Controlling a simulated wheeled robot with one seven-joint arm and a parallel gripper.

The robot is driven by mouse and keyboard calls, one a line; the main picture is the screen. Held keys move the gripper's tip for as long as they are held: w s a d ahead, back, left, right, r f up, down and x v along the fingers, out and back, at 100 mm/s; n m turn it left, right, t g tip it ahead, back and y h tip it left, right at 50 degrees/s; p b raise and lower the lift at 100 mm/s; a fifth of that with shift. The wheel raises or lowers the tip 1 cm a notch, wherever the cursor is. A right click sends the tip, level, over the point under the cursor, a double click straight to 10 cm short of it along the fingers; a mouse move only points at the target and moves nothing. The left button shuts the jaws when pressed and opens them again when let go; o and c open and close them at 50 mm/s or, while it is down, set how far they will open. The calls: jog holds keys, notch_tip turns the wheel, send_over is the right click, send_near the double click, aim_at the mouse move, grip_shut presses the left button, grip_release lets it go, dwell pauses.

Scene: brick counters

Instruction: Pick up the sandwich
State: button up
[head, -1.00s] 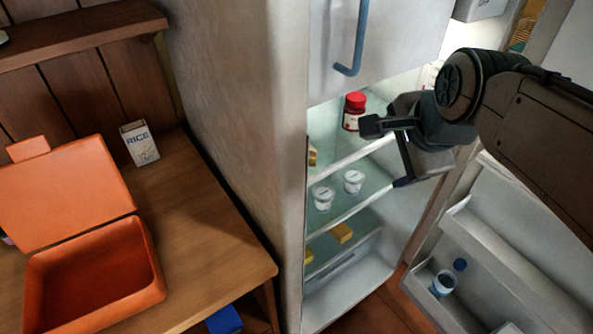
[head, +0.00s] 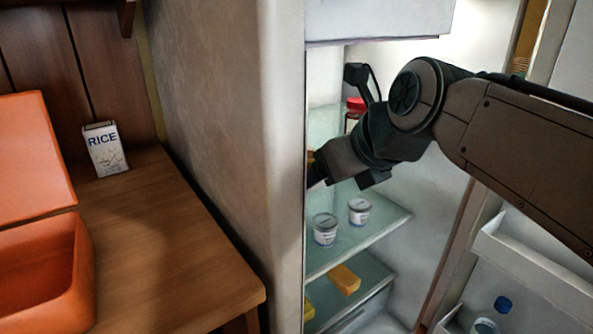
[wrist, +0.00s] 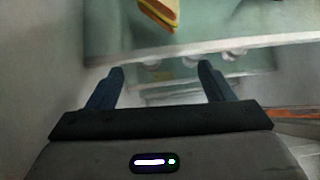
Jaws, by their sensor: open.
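The sandwich (wrist: 158,14) shows at the top edge of the wrist view, partly cut off, with bread and a green and yellow filling, on a glass shelf. In the head view only a small orange-brown bit, probably the sandwich, shows at the fridge's left edge. My gripper (wrist: 160,82) is open and empty, its two dark fingers spread apart. The sandwich lies ahead of the fingers, roughly in line with the gap between them, apart from them. In the head view my gripper is inside the open fridge, its fingers mostly hidden by the arm and fridge wall.
A red-lidded jar (head: 356,104) stands behind my arm. Two white cups (head: 325,229) sit on the shelf below, and a yellow block (head: 344,279) lies lower. The fridge side wall (head: 215,120) is close on the left. A rice box (head: 105,149) and orange case (head: 45,275) are on the counter.

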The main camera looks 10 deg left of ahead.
jog(key=w+a+b, duration=0.1)
jog(key=w+a, duration=0.4)
jog(key=shift+w+a+f+b, duration=0.25)
jog(key=shift+w+a+b, duration=0.25)
jog(key=shift+w+a, duration=0.55)
jog(key=shift+w+a+f+b, duration=0.2)
jog(key=shift+w+a+b, duration=0.25)
jog(key=shift+w+a, duration=0.6)
jog(key=c, duration=0.7)
